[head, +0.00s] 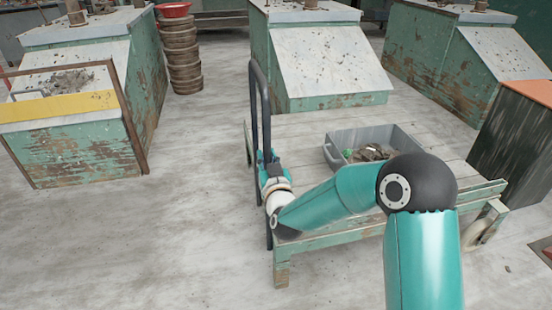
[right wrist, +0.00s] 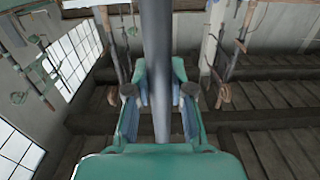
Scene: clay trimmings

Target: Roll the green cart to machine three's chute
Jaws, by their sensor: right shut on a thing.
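The green cart (head: 330,235) is a low, worn plank platform with chipped green edges, right of centre in the head view. Its dark handle hoop (head: 253,85) stands upright at its left end. My right gripper (head: 268,160) is shut around one post of the hoop. In the right wrist view the grey handle post (right wrist: 160,75) runs between the fingers of the right gripper (right wrist: 160,95). Several worn green machines with sloping pale fronts stand behind, including a middle one (head: 330,65). I cannot read which is machine three. My left gripper is out of view.
A grey bin (head: 400,135) with clay scraps sits on the cart. A yellow barrier board (head: 55,107) fronts the left machine (head: 80,150). Stacked brown rings (head: 182,60) stand behind. A dark orange-topped box (head: 510,130) is close at right. Floor left of the cart is clear.

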